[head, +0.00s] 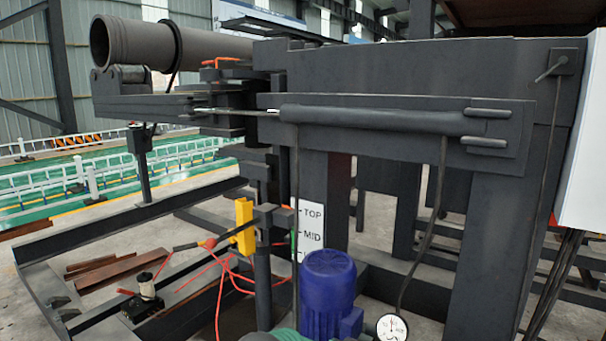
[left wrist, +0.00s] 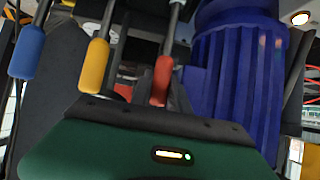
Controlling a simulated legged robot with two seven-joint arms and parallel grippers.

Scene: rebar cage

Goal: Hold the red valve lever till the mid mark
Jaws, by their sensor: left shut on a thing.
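The red valve lever (left wrist: 162,80) shows in the left wrist view, with a yellow-handled lever (left wrist: 96,66) and a blue-handled lever (left wrist: 27,52) to its left. My left gripper (left wrist: 160,112), with a green body and black front edge, is shut at the red lever; its fingertips are not clearly seen. In the head view a white mark plate (head: 311,230) reads TOP and MID; its lower part is partly hidden. A dark bracket (head: 275,214) on the post beside it has a small orange tip close to the TOP mark. My right gripper is not in view.
A blue motor (head: 328,290) stands below the mark plate and close to my left gripper, where it also shows in the wrist view (left wrist: 235,85). A round gauge (head: 392,327) is to its right. A yellow block (head: 244,227) and loose red cables (head: 222,290) are left of the plate.

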